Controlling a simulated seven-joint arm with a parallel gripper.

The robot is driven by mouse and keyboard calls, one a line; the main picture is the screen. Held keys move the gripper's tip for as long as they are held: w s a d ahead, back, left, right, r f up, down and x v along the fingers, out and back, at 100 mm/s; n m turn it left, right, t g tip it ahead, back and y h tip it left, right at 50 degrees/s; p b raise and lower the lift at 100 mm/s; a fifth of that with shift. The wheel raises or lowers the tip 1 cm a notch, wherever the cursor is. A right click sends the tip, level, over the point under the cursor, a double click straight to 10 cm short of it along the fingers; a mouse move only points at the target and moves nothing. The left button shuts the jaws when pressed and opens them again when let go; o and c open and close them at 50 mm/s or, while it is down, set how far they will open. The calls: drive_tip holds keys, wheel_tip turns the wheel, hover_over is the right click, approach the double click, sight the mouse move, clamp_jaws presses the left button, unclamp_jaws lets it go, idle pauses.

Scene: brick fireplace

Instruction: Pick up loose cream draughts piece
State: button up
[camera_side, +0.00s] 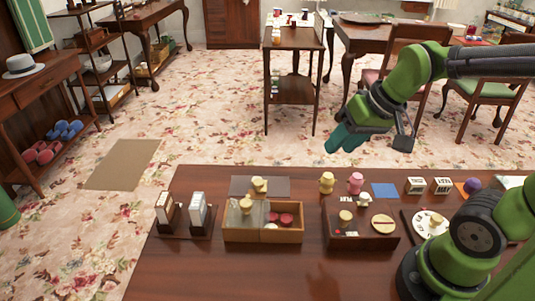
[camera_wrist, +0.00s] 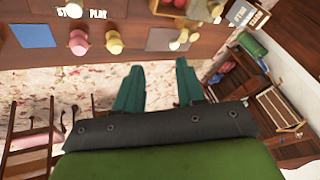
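Cream pieces (camera_side: 259,184) lie on a dark grey mat (camera_side: 279,188) at the back of the table; they also show in the wrist view (camera_wrist: 181,38). Another cream piece (camera_side: 246,205) is at the left compartment of a wooden box (camera_side: 262,236). The right compartment holds red pieces (camera_side: 286,218) and a small cream one (camera_side: 270,226). I cannot tell which of these is the loose draughts piece. My gripper (camera_side: 340,141) is in the air beyond the table's back edge, above and right of the mat. In the wrist view, its teal fingers (camera_wrist: 158,86) are apart with nothing between them.
A yellow figure (camera_side: 326,182) and a pink figure (camera_side: 355,183) stand right of the mat, with a blue square (camera_side: 385,190) beyond. A dark box (camera_side: 345,241) carries a yellow piece and a round disc. White-topped holders (camera_side: 198,211) stand left. The table's front left is bare.

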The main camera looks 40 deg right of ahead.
drive_tip(key=w+f+n+g, duration=0.1)
drive_tip(key=w+f+n, duration=0.3)
drive_tip(key=w, duration=0.5)
drive_tip(key=w+f+n, duration=0.2)
drive_tip(key=w+n, duration=0.3)
drive_tip(key=w, duration=0.3)
drive_tip(key=shift+y, duration=0.3)
drive_tip(key=x, duration=1.1)
drive_tip(key=shift+s+a, duration=0.15)
drive_tip(key=shift+a, duration=0.05)
drive_tip(key=shift+s+x, duration=0.15)
drive_tip(key=shift+x, duration=1.25)
drive_tip(key=shift+s+x, duration=0.15)
drive_tip(key=shift+x, duration=1.2)
drive_tip(key=shift+f, duration=0.1)
drive_tip(key=c, duration=0.7)
